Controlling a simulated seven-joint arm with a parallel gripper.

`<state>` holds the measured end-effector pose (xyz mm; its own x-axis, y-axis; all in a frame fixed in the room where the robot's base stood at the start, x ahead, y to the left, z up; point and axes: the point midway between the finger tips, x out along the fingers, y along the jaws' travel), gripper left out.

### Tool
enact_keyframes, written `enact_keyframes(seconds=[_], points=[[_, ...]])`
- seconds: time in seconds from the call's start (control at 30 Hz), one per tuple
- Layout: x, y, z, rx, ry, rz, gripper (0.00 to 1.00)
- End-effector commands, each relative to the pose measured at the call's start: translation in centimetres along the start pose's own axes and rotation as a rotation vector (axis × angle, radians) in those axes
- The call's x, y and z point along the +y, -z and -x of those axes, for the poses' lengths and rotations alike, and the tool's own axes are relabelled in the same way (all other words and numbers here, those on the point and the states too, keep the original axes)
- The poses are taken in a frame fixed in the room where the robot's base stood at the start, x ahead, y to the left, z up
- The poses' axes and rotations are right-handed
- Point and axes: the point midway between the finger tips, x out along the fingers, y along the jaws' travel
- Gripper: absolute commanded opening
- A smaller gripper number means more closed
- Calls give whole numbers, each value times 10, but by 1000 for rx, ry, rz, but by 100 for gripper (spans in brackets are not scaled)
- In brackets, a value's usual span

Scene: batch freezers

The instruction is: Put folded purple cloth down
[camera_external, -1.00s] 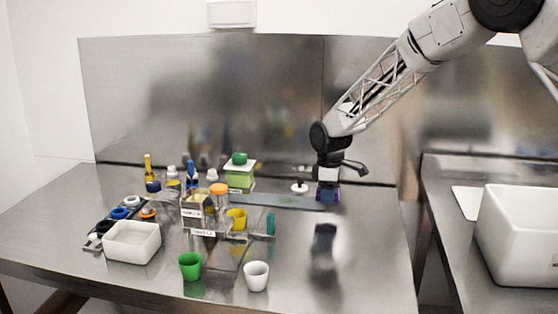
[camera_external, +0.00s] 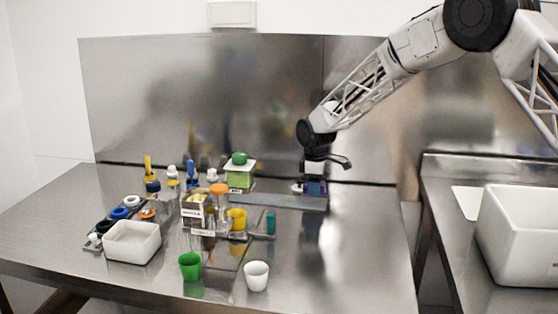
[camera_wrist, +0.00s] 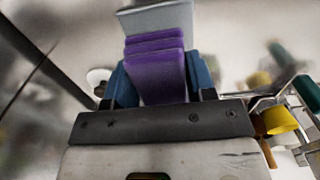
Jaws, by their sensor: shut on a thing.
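The folded purple cloth (camera_wrist: 158,72) is between the blue fingers of my gripper (camera_wrist: 160,80) in the wrist view, its layers stacked. In the external view my gripper (camera_external: 315,188) is at the back of the steel table, with a bit of purple showing between its fingers. It is at the right end of a flat grey strip (camera_external: 275,200). In the wrist view a light grey block-like surface (camera_wrist: 155,18) lies just beyond the cloth. I cannot tell whether the cloth touches the surface below.
A small white round piece (camera_external: 297,188) is just left of my gripper. A green-and-white box (camera_external: 240,178), a yellow cup (camera_external: 237,220) and several bottles stand further left. A green cup (camera_external: 190,266) and a white cup (camera_external: 256,276) are in front. The table's right side (camera_external: 365,235) is clear.

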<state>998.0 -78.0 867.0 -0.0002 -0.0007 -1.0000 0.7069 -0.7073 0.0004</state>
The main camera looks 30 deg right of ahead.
Motion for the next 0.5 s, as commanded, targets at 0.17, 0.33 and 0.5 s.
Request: enact_keyframes(seconds=[0.17,0.33,0.5], points=[[0,0,-6,-1,1,0,25],[0,0,-23,-2,2,0,25],[0,0,-35,-1,1,0,25]])
